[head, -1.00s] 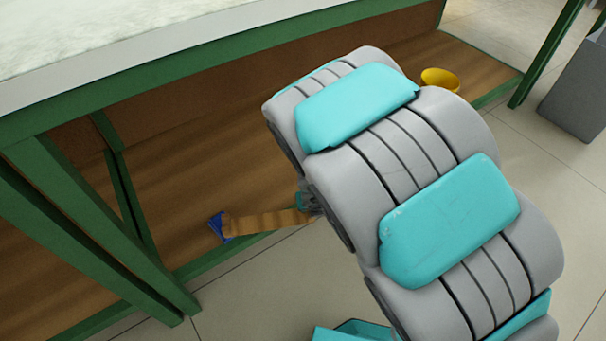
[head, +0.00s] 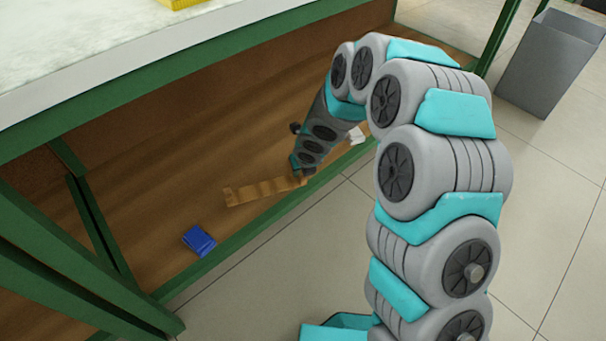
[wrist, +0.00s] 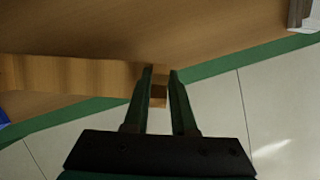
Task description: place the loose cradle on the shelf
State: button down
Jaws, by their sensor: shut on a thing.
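The loose cradle (head: 262,191) looks like a long light-brown wooden piece with raised ends. It lies along the front of the brown wooden shelf (head: 180,180) under the bench, its length roughly along the green front edge. My gripper (head: 302,177) is at its right end in the head view. In the wrist view my gripper (wrist: 160,72) is shut on that end of the cradle (wrist: 75,76), which reaches left from the fingers. The held end shows over the green edge. I cannot tell whether the cradle touches the shelf.
A blue block (head: 199,240) lies left of the cradle near the shelf's front edge. A small white-ended thing (head: 357,135) lies right of my gripper. Green bench legs (head: 95,255) stand at left; the benchtop (head: 130,50) hangs above. A grey bin (head: 550,62) stands at right.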

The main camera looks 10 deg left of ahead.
jog(key=shift+w+d+f, duration=0.15)
jog(key=shift+w+d, duration=0.05)
jog(key=shift+w, duration=0.45)
jog(key=shift+f+b, duration=1.05)
jog(key=shift+f, duration=0.65)
jog(key=shift+f, duration=0.15)
jog(key=c, duration=0.7)
grip_release()
jog(key=shift+c, duration=0.2)
